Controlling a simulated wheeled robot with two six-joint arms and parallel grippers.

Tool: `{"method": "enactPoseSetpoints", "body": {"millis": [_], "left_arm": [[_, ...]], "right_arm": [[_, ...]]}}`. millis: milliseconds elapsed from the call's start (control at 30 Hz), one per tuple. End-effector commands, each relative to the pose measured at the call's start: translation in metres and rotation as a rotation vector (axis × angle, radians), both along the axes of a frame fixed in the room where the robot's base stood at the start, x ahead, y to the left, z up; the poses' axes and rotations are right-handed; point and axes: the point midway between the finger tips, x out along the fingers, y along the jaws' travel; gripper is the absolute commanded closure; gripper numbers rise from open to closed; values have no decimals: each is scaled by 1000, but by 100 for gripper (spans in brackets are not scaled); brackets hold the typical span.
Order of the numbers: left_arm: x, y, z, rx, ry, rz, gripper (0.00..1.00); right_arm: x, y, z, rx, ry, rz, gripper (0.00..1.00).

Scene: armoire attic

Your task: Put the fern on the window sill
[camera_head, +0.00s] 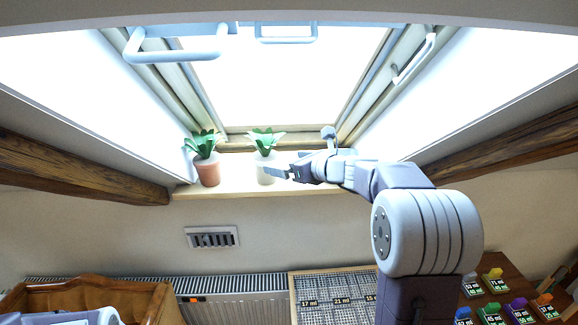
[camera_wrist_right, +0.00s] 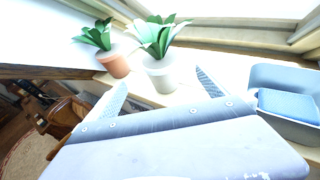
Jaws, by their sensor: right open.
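Two leafy green plants stand upright on the pale window sill (camera_head: 235,187). One is in a terracotta pot (camera_head: 208,173) at the left. The other is in a white pot (camera_head: 264,175) to its right. I cannot tell which is called the fern. My right gripper (camera_head: 282,172) is open beside the white pot. In the right wrist view, the white pot (camera_wrist_right: 163,80) shows just past and between the open fingertips (camera_wrist_right: 163,88), with no grip on it. The terracotta pot (camera_wrist_right: 117,65) is left of it. My left gripper is not in view.
In the right wrist view, a blue-grey tub (camera_wrist_right: 285,78) with a blue block stands on the sill to the right. Wooden beams (camera_head: 75,170) flank the window.

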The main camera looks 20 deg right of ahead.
Motion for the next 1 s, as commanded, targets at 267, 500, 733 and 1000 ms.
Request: {"method": "enactPoseSetpoints", "body": {"millis": [267,500,733,1000], "left_arm": [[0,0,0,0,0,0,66],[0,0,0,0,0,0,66],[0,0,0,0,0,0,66],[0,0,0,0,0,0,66]], "right_arm": [[-2,0,1,1,0,0,0],[-36,36,-58,-310,85,220,0],[-187,82,-198,-1216,102,1183,0],[-292,62,-252,-1711,-236,2123,0]]}}
